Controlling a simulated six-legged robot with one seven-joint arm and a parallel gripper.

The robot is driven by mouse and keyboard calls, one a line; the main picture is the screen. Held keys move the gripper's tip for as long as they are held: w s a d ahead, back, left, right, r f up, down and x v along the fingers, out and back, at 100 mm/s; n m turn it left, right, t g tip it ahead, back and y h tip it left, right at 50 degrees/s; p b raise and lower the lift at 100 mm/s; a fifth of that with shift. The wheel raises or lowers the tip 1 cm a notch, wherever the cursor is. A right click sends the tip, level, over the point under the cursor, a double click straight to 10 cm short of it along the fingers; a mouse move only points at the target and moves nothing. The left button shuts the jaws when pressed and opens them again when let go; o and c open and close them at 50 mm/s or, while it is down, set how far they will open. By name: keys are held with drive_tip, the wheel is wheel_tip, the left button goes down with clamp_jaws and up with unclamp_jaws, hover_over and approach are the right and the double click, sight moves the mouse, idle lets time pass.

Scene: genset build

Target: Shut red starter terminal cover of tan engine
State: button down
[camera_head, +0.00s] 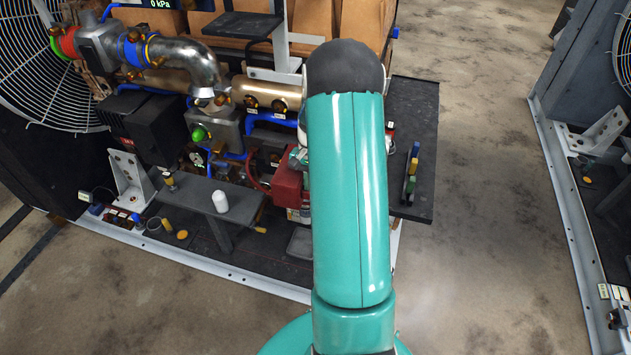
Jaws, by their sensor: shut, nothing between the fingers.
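The tan engine (170,22) stands at the top of the view, partly behind my teal arm. A red boxy part (288,190) with a red curved hose or cable on its left sits low on the engine's near side, just left of my arm. I cannot tell whether it is the starter terminal cover, or whether a cover there is open or shut. A small red spot also shows just right of my arm, too small to make out. My arm reaches forward over the engine's near side, and my gripper is hidden behind it.
A grey shelf (208,200) with a white cylinder (220,201) stands in front of the engine. A dark side table (418,110) holds a small rack of coloured pieces (411,172). Pipes and a fan guard (45,75) are at left. Open floor (490,230) lies at right.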

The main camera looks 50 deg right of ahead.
sight(287, 180)
drive_tip(key=w+a+m, duration=0.2)
drive_tip(key=a+m, duration=0.1)
drive_tip(key=w+a+m+t, duration=0.1)
drive_tip(key=a, duration=0.1)
drive_tip(key=shift+w+a+m, duration=0.25)
drive_tip(key=shift+w+m, duration=0.05)
drive_tip(key=w+a+m+t, duration=0.2)
drive_tip(key=w+a+m, duration=0.1)
drive_tip(key=w+m, duration=0.9)
drive_tip(key=w, duration=0.5)
drive_tip(key=shift+w+t+h, duration=0.2)
drive_tip(key=shift+t+h, duration=0.2)
